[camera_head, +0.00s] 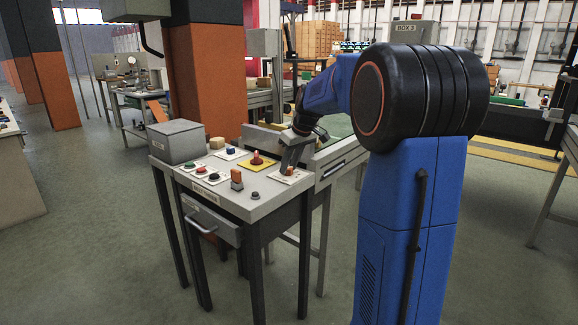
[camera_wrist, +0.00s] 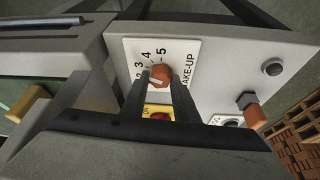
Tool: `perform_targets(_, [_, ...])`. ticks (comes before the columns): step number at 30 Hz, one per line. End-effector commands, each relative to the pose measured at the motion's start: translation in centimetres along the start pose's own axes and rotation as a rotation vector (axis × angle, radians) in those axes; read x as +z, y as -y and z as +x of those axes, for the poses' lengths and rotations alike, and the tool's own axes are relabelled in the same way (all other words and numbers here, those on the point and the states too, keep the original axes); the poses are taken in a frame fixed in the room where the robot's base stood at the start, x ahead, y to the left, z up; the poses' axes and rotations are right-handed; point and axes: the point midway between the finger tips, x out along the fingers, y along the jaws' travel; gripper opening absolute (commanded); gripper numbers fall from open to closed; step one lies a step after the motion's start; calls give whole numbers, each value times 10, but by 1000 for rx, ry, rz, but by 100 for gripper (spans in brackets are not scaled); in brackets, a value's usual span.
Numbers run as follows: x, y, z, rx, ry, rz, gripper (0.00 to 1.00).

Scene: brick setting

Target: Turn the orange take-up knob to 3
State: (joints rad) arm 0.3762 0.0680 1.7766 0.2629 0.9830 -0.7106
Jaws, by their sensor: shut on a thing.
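The orange take-up knob (camera_wrist: 160,72) sits on a white dial plate (camera_wrist: 170,52) marked with the numbers 2 to 5 and "TAKE-UP". In the head view the knob (camera_head: 289,172) shows at the right rear of the grey control desk (camera_head: 262,200), partly behind my gripper (camera_head: 290,162). My gripper reaches down to the desk from the right and is shut on the knob. In the wrist view its dark fingers (camera_wrist: 160,80) come up to the knob from below. I cannot clearly read which number the knob points at.
A red knob on a yellow plate (camera_head: 257,164) stands just left of the dial. An orange-topped switch (camera_head: 236,179) and a dark round button (camera_head: 255,196) are near the desk's front edge. A grey box (camera_head: 178,141) fills the left end. A conveyor frame (camera_head: 330,155) adjoins on the right.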

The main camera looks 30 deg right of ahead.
Motion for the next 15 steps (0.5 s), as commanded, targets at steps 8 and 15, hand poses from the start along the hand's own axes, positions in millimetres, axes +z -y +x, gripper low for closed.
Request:
perform_targets(8, [0, -1, 0, -24, 0, -61, 5])
perform_targets(15, [0, -1, 0, -28, 1, -69, 5])
